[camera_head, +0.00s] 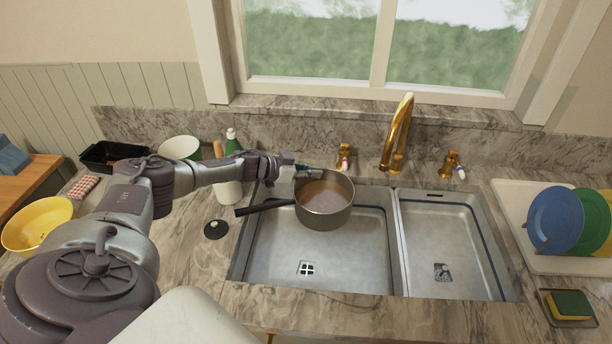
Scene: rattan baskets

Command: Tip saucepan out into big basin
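A grey saucepan (324,214) with a black handle (264,207) pointing left is over the back left part of the big basin (345,272). It looks roughly upright, and brownish contents (323,196) show inside. My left arm comes in from the left, and my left gripper (310,171) is at the saucepan's back left rim. The fingers are small and partly hidden there, so I cannot tell if they are closed on the rim. The big basin is the left one of the double sink, with a drain near its front. My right gripper is not in view.
The smaller basin (462,262) lies to the right, with a gold faucet (399,135) behind the divider. Plates (555,218) stand in a rack at right, near a sponge (572,304). Bottles (231,142), a yellow bowl (36,222) and a black tray (112,154) are at left.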

